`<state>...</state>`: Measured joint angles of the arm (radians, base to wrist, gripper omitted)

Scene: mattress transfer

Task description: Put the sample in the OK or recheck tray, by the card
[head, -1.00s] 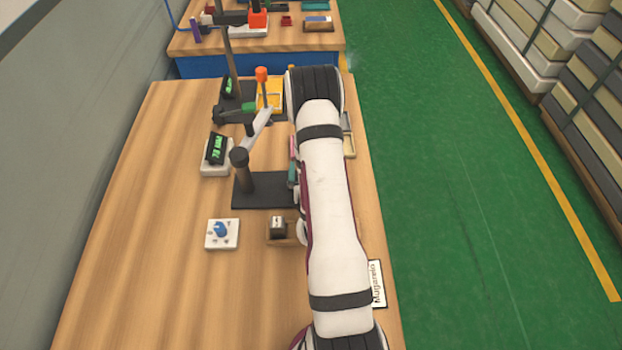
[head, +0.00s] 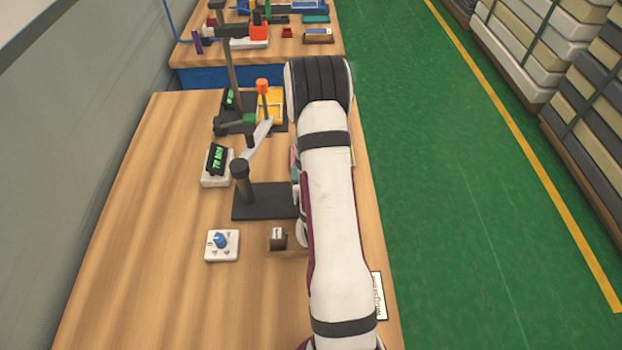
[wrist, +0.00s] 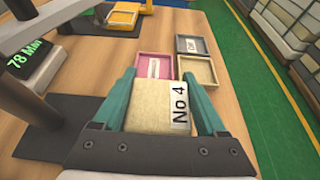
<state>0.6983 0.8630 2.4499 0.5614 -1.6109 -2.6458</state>
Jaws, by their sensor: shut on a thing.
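The sample is a beige foam block (wrist: 155,118) with a white "No 4" label, seen in the wrist view. My gripper (wrist: 157,88) is shut on it, one teal finger on each side. Ahead of it lie a pink tray (wrist: 138,72) with a pale card inside, a dark grey tray (wrist: 178,44) and a beige tray (wrist: 213,84) with a small label. I cannot read the tray labels. The block appears apart from the trays.
A display (head: 216,160) reading about "78 MM" stands left of a post on a black base (head: 262,204). A white box with a blue knob (head: 221,245), a wooden holder (head: 287,252) and a lettered card (head: 378,296) are nearer. A yellow tray (wrist: 123,16) lies beyond. Bare table lies left.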

